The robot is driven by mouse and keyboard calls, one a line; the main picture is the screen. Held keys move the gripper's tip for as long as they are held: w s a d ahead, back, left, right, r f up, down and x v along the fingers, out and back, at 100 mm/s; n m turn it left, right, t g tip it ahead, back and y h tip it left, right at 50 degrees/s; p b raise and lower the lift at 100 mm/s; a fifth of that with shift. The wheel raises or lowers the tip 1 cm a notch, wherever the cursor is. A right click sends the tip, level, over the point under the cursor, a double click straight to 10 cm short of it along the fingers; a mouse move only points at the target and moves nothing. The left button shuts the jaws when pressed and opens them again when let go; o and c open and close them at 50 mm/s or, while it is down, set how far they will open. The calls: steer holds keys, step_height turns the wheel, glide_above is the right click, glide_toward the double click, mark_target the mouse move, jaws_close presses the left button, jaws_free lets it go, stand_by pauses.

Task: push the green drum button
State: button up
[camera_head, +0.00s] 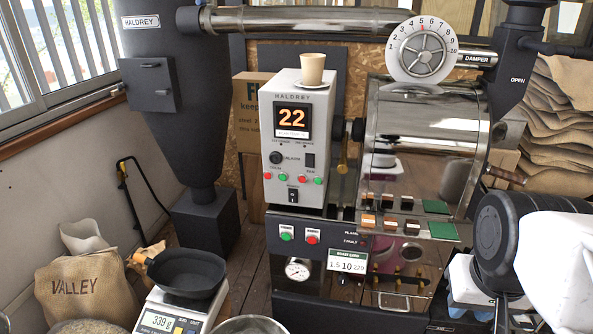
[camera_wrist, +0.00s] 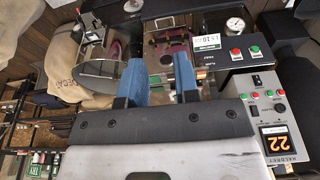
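A grey control box (camera_head: 297,140) marked HALDREY stands left of the shiny roaster drum, with a lit display reading 22. Two pairs of small red and green buttons sit below its display, including green ones (camera_head: 280,176) and (camera_head: 318,180). A larger green button (camera_head: 286,234) and a red button (camera_head: 312,237) are on the dark panel below. The labels are too small to tell which green button is the drum's. In the wrist view, the panel's green button (camera_wrist: 254,51) is right of my gripper (camera_wrist: 160,75), which is open, empty and apart from it.
A paper cup (camera_head: 312,68) stands on top of the control box. The roaster drum (camera_head: 425,130), a sample tray of beans and a damper dial (camera_head: 422,52) are to the right. A scale (camera_head: 172,318) with a black pan (camera_head: 187,272) stands in front, left.

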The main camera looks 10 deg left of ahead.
jaws_close()
stand_by(1.4)
